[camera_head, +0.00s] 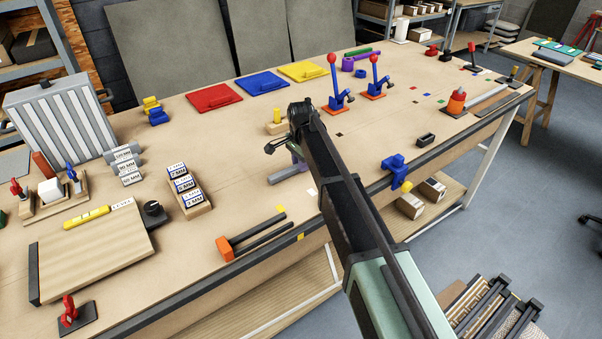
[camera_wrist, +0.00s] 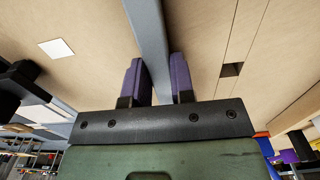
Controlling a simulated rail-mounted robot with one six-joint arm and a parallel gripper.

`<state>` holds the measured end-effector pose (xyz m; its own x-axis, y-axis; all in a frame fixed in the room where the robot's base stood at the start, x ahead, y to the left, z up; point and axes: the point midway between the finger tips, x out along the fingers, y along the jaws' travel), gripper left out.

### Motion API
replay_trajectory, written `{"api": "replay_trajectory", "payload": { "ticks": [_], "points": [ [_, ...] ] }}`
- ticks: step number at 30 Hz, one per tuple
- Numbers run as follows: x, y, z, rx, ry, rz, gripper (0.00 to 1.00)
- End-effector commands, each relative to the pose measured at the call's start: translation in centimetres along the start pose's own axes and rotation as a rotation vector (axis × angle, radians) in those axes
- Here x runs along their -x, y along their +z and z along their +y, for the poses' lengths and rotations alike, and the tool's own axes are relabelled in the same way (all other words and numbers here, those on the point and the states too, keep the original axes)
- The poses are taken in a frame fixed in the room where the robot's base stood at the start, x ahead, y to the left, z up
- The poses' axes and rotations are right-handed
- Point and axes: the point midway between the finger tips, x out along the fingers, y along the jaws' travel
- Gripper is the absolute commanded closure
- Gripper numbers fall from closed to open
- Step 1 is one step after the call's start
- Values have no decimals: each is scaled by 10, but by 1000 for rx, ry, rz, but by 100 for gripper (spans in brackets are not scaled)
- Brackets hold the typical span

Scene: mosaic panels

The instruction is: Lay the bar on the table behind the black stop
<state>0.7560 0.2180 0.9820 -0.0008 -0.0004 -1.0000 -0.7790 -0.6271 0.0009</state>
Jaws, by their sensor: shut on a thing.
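My gripper (camera_head: 297,165) has purple fingers and is low over the middle of the table (camera_head: 240,200). In the wrist view, my gripper (camera_wrist: 158,75) is shut on a long grey bar (camera_wrist: 149,35), which runs between the two fingers and out of the top of the picture. In the head view, part of the bar (camera_head: 284,175) shows to the left of the fingers; my arm hides some of it. I cannot tell whether the bar touches the table. A small black block (camera_head: 426,140) stands to the right, near the front edge; I cannot tell if it is the stop.
An orange block with black rails (camera_head: 225,248) lies at the front edge. A tray of labelled blocks (camera_head: 197,206) stands left of my gripper. A yellow-and-wood piece (camera_head: 277,128) and two red-handled clamps (camera_head: 335,88) are behind. A blue clamp (camera_head: 396,168) sits on the front edge.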

Motion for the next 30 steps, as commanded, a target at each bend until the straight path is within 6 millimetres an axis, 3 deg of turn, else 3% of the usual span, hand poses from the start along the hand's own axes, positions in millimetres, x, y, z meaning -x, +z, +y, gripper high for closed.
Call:
{"api": "replay_trajectory", "payload": {
  "ticks": [10, 11, 16, 25, 30],
  "points": [
    [-6, 0, 0, 0, 0, 0, 100],
    [-6, 0, 0, 0, 0, 0, 76],
    [-4, 0, 0, 0, 0, 0, 52],
    [-1, 0, 0, 0, 0, 0, 52],
    [23, 0, 0, 0, 0, 0, 52]
  ]
}}
